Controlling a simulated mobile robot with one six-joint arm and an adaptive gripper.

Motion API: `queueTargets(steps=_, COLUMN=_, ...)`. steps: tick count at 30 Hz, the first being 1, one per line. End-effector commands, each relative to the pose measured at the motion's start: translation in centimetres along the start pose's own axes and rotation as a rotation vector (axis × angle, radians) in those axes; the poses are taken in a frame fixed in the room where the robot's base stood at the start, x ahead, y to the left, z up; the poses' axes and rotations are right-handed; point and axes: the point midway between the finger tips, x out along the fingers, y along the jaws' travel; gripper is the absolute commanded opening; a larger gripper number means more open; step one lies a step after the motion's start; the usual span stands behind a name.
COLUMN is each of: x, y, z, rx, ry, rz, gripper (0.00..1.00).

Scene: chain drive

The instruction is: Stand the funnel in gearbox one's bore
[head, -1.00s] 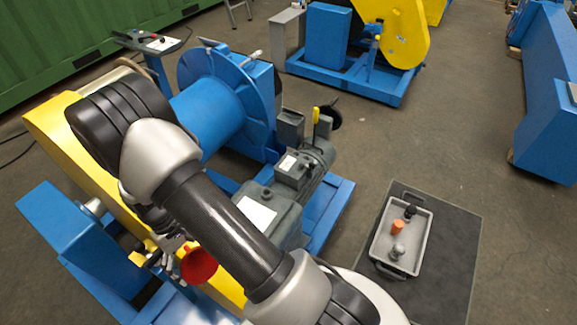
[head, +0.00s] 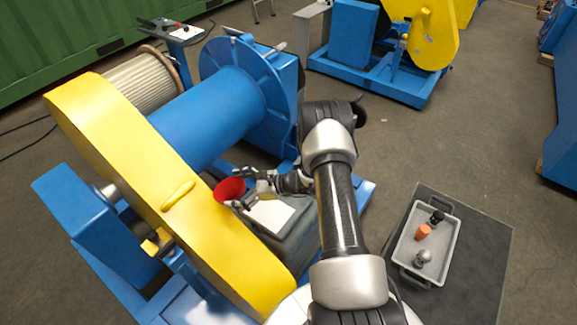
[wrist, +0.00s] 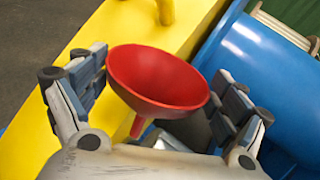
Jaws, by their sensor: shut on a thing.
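In the wrist view the funnel (wrist: 155,78) sits between the two fingers of my gripper (wrist: 158,92), wide mouth up and spout down, slightly tilted. My gripper is shut on it. The gearbox has a white label on top and lies partly under my arm. Its bore does not show in either view, and I cannot read a number on it.
The long yellow chain guard (head: 150,170) runs close along the left of the funnel. A blue drum (head: 215,115) stands behind. A grey tray (head: 409,262) with several small parts lies on a dark mat at right. Open floor lies beyond the mat.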

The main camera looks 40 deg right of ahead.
Motion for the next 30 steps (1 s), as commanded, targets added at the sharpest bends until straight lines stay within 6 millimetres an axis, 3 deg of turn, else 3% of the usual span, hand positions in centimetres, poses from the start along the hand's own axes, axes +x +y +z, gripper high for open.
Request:
queueTargets(steps=3, x=-2.7, y=-4.7, z=-2.1, rx=0.063, ry=-0.069, rz=-0.225, gripper=0.67)
queueTargets(steps=6, x=-5.5, y=-8.2, z=-3.8, rx=0.094, ry=-0.116, rz=-0.397, gripper=0.67)
queueTargets(steps=12, x=-10.8, y=-12.8, z=-6.7, rx=0.124, ry=-0.179, rz=-0.664, gripper=0.67)
queueTargets(steps=19, x=-14.0, y=-14.7, z=-8.2, rx=0.132, ry=-0.204, rz=-0.800, gripper=0.67)
queueTargets(steps=30, x=-14.3, y=-14.9, z=-8.3, rx=0.132, ry=-0.206, rz=-0.812, gripper=0.67)
